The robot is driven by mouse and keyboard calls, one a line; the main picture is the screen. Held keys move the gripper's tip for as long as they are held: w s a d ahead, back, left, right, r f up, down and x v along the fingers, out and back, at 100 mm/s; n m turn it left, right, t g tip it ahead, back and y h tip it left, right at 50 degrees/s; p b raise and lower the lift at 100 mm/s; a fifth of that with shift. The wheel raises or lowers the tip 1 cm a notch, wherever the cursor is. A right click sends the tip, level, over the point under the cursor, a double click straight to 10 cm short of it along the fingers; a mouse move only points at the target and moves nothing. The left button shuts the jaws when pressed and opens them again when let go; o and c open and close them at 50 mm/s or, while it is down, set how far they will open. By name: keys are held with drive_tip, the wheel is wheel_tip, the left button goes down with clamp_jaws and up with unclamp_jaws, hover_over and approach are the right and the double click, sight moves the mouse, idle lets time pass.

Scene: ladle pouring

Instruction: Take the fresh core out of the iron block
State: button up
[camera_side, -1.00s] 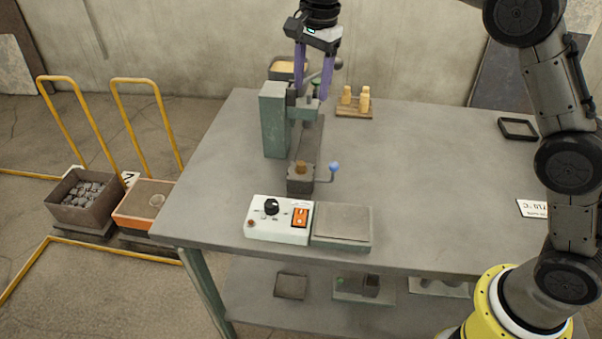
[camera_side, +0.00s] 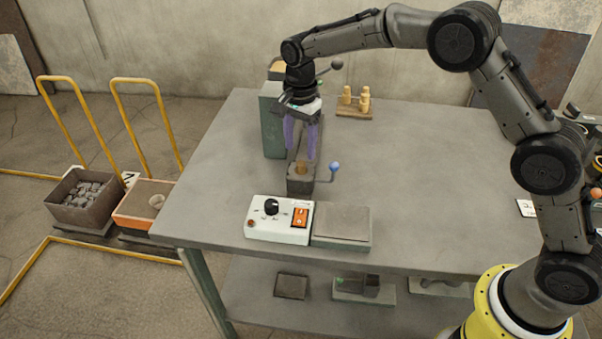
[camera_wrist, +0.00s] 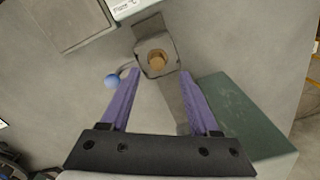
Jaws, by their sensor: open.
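The iron block (camera_side: 300,185) is a dark box near the front of the bench, behind the control box. It also shows in the wrist view (camera_wrist: 147,46). The fresh core (camera_side: 301,168) is a tan-brown plug standing in the top of the block. In the wrist view the core (camera_wrist: 157,60) shows inside the block's opening. My gripper (camera_side: 301,156) points down with its purple fingers apart and empty, above and a little behind the core. In the wrist view the fingertips (camera_wrist: 160,72) lie on either side of the core, apart from it.
A blue-knobbed lever (camera_side: 334,167) sticks out right of the block. A green machine column (camera_side: 272,122) stands close behind my gripper. A white control box (camera_side: 279,219) and a flat plate (camera_side: 342,222) lie in front. Several finished cores (camera_side: 364,97) stand on a rack.

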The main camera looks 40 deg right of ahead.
sight(301, 163)
drive_tip(key=shift+s+f, duration=0.15)
drive_tip(key=shift+f, duration=1.05)
drive_tip(key=shift+s+f, duration=0.1)
drive_tip(key=shift+f, duration=1.05)
clamp_jaws()
